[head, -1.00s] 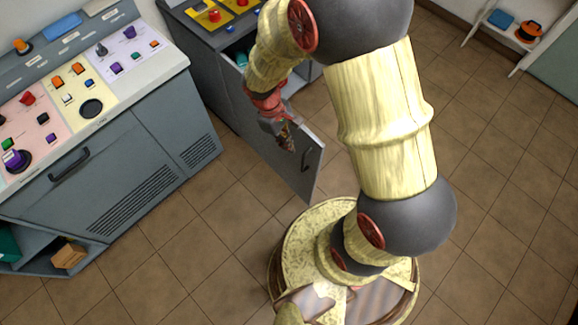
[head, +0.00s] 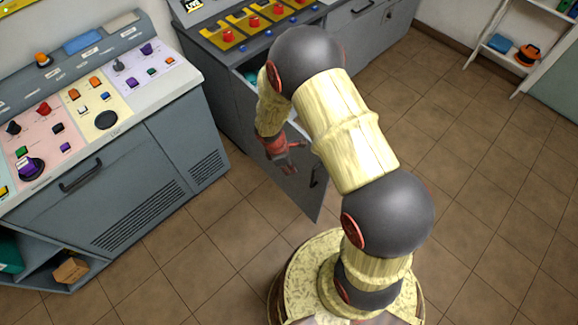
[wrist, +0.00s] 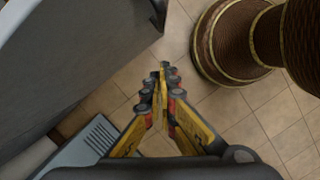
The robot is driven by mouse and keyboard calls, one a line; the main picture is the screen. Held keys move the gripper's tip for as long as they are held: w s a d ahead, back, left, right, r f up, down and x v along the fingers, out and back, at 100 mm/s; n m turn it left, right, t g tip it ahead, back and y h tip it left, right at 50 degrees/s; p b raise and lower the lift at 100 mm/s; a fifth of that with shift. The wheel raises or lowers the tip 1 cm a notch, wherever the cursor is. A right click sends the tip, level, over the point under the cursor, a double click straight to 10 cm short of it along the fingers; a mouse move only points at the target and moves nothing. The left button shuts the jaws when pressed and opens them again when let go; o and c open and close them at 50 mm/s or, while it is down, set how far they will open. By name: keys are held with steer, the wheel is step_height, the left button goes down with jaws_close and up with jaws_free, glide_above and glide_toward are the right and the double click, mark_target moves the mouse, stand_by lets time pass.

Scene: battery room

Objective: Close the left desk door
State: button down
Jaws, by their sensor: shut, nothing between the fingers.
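A grey desk door (head: 302,195) stands open in the head view, swung out from the desk (head: 215,75) with yellow panels. Its dark handle (head: 315,178) is near its free edge. My gripper (head: 288,168) is shut and empty, in front of the door's upper part in the head view. In the wrist view my gripper's fingertips (wrist: 163,72) are together. A large grey panel, seemingly the door (wrist: 75,65), fills the upper left there, beside the fingers. I cannot tell whether they touch it. My arm hides part of the desk opening.
A control desk (head: 130,185) with a closed handled front stands at left. Its open lower shelf holds a cardboard box (head: 70,270). A white shelf (head: 515,45) stands at the far right. The tiled floor (head: 470,190) at right is clear.

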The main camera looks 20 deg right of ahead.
steer(key=s+d+f+b, duration=0.1)
steer(key=d+f, duration=0.3)
steer(key=d, duration=0.1)
steer(key=shift+s+f+b, duration=0.15)
steer(key=shift+s+b, duration=0.05)
steer(key=shift+b, duration=0.1)
